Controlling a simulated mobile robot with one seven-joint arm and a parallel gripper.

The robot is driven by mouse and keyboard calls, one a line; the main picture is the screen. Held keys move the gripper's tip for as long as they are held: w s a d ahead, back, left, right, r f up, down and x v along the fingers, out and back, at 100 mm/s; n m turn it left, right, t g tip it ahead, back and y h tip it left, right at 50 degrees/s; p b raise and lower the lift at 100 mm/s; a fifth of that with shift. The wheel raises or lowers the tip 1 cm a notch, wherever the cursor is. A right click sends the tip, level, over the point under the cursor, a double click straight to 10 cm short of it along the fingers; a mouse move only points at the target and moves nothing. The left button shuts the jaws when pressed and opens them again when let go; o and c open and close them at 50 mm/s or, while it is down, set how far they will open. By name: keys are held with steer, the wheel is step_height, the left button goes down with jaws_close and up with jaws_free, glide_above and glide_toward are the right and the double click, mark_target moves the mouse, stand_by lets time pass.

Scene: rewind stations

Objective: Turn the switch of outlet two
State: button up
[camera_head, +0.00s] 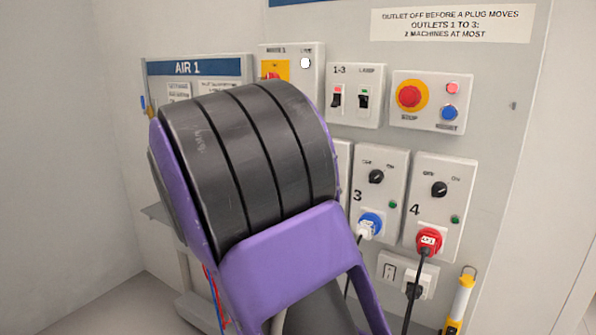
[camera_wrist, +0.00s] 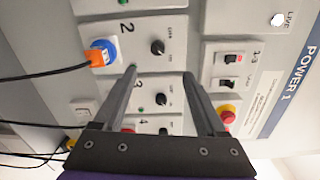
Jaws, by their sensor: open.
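The outlet two panel (camera_wrist: 176,22) is in the upper middle of the wrist view, which shows the wall turned sideways. Its black rotary switch (camera_wrist: 158,47) lies just beyond my fingertips and between their lines, apart from them. Its exact pointer angle is too small to tell. An orange plug (camera_wrist: 96,58) sits in its blue socket (camera_wrist: 109,45). My gripper (camera_wrist: 160,73) is open and empty, its two fingers pointing at the wall. In the head view my arm hides outlet two and my gripper.
Outlet three's switch (camera_wrist: 161,99) shows between my fingers; its switch also shows in the head view (camera_head: 376,177). Outlet four (camera_head: 440,188) holds a red plug. The 1-3 breaker box (camera_head: 356,95) and red stop button (camera_head: 409,96) are above. Cables hang below the outlets.

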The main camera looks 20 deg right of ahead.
steer(key=w+d+f+m, duration=0.1)
steer(key=w+d, duration=0.9)
steer(key=d, duration=0.3)
steer(key=shift+d+h, duration=0.25)
steer(key=shift+h, duration=0.05)
jaws_close()
